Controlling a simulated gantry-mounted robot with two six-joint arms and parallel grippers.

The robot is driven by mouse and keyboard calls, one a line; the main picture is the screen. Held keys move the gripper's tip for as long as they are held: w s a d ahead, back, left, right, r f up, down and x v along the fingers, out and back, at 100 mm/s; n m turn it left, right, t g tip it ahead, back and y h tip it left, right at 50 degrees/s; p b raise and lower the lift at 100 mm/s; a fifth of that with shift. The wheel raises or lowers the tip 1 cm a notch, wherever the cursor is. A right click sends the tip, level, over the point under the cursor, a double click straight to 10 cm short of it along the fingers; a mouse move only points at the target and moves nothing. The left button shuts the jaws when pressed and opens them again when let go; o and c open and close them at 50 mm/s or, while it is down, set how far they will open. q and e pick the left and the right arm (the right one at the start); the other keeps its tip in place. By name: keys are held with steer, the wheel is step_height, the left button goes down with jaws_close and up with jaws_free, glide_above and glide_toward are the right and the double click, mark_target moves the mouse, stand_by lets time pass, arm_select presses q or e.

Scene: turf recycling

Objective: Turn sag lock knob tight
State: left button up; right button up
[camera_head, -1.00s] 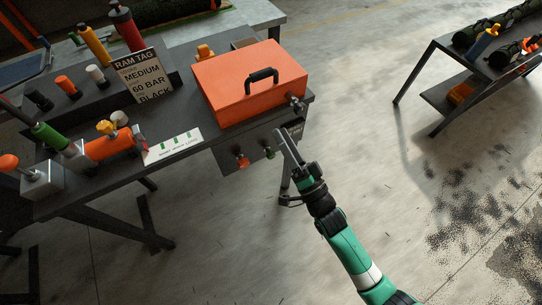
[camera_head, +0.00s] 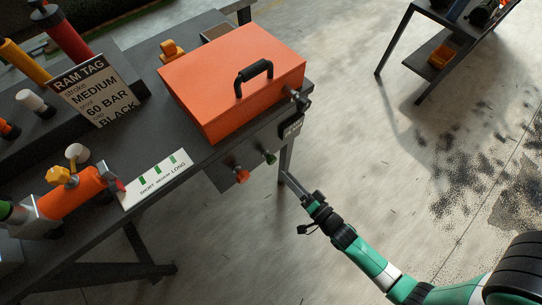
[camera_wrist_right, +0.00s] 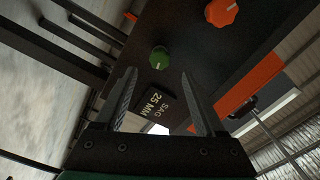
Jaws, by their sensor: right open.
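A green knob (camera_head: 269,157) and an orange knob (camera_head: 241,176) sit side by side on the dark panel (camera_head: 222,180) below the bench top. In the right wrist view the green knob (camera_wrist_right: 159,58) lies ahead, between the lines of the fingers, and the orange knob (camera_wrist_right: 221,12) is at the top right. A black plate (camera_wrist_right: 156,104) reading "SAG 25 MM" is beside the green knob. Neither knob is labelled as the lock. My right gripper (camera_head: 289,178) is open and empty, apart from the knobs, just right of the panel. My left gripper is out of view.
An orange case (camera_head: 232,83) with a black handle stands on the bench above the panel. A white strip marked short to long (camera_head: 155,178), an orange cylinder (camera_head: 72,195) and a RAM TAG sign (camera_head: 95,90) are to the left.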

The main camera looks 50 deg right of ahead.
mark_target(274, 162)
steer(key=w, duration=0.2)
steer(key=w+b, duration=0.1)
steer(key=w, duration=0.2)
steer(key=w+d+b, duration=0.1)
steer(key=w, duration=0.2)
steer(key=shift+w+d, duration=0.1)
steer(key=shift+w, duration=0.1)
jaws_close()
